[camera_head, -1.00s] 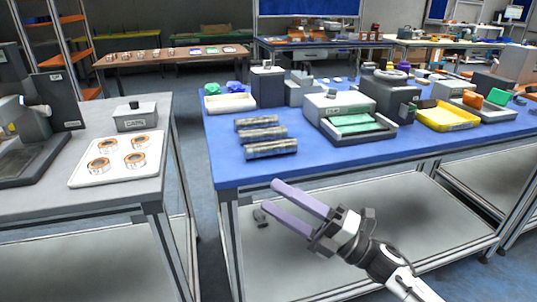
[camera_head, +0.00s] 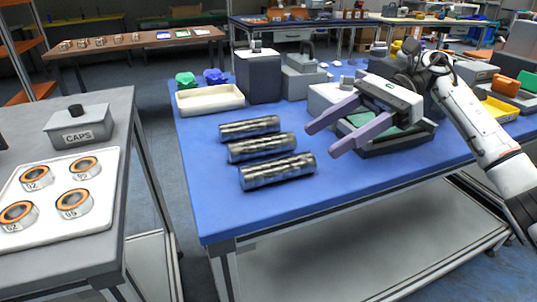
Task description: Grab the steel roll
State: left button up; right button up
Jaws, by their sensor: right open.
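Three shiny steel rolls lie side by side on the blue table (camera_head: 205,205): a near roll (camera_head: 277,171), a middle roll (camera_head: 262,147) and a far roll (camera_head: 249,127). My right gripper (camera_head: 320,141) reaches in from the right above the table. Its two purple fingers are apart and empty, pointing left toward the rolls. The fingertips are just right of the rolls and do not appear to touch them. My left gripper is not in view.
A grey machine with a green tray (camera_head: 375,140) stands partly hidden behind my right gripper. A cream tray (camera_head: 210,99) and a dark grey box (camera_head: 258,76) stand behind the rolls. A side table on the left holds a white tray (camera_head: 112,165) of ring parts and a CAPS box (camera_head: 78,128).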

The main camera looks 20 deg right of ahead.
aim_at(298, 156)
jog(key=x, duration=0.4)
jog(key=shift+s+r, duration=0.15)
jog(key=shift+s, duration=0.15)
jog(key=x, duration=0.5)
jog(key=shift+a, duration=0.3)
grip_shut()
